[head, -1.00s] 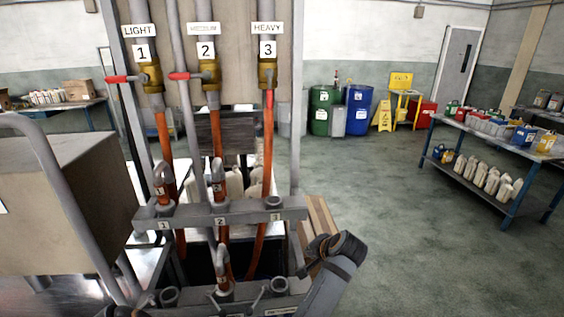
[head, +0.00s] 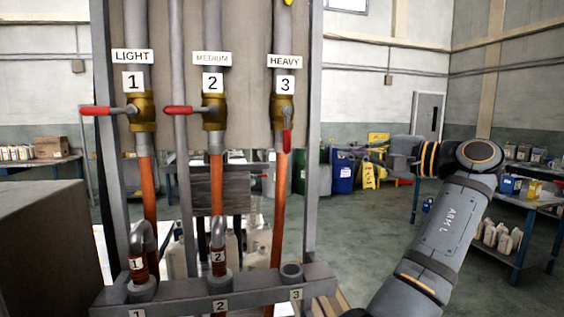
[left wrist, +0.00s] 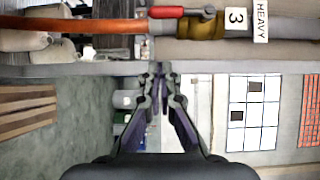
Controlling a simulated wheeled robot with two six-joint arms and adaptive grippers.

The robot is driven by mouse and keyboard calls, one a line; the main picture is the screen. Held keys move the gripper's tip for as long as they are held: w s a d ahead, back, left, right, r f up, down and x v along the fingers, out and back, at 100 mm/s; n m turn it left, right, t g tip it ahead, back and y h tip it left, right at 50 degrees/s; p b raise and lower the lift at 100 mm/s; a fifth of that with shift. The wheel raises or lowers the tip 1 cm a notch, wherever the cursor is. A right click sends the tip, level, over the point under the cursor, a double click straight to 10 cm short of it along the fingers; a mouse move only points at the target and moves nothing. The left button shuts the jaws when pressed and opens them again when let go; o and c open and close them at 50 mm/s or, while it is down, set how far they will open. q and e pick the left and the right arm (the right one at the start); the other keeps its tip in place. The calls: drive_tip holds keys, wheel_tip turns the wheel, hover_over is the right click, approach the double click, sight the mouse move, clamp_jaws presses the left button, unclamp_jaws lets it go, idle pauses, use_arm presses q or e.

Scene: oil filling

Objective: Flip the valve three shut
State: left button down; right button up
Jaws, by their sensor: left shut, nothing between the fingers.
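Valve three (head: 283,107) is a brass valve on the pipe marked HEAVY and 3. Its red handle (head: 287,141) hangs straight down, in line with the pipe. In the left wrist view, turned sideways, the red handle (left wrist: 180,12) and brass body (left wrist: 200,27) show at the top. My left gripper (head: 352,154) is to the right of the handle, near its height, pointing left at the rack. In the left wrist view my left gripper (left wrist: 158,75) has its fingertips together, empty, apart from the handle. My right gripper is not in view.
Valve one (head: 142,111) and valve two (head: 213,111) have red handles pointing left, across their pipes. A grey upright post (head: 314,120) stands between valve three and my gripper in the head view. A grey rail (head: 190,295) crosses below. Blue workbenches (head: 527,240) stand at right.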

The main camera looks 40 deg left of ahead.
use_arm(q)
drive_tip(key=d, duration=0.3)
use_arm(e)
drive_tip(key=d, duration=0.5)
use_arm(q)
drive_tip(key=p, duration=0.6)
approach(287, 130)
drive_tip(key=w+a+f, duration=0.3)
drive_tip(key=w+a, duration=0.1)
drive_tip(key=w, duration=0.1)
drive_tip(key=shift+s+a+f+p, duration=0.2)
drive_tip(key=shift+s+a+p, duration=0.2)
drive_tip(key=shift+s+a, duration=0.6)
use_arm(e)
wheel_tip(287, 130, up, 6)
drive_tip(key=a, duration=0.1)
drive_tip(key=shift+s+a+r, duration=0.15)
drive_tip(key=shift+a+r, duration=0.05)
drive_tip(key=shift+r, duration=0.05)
use_arm(q)
drive_tip(key=shift+w+a, duration=0.1)
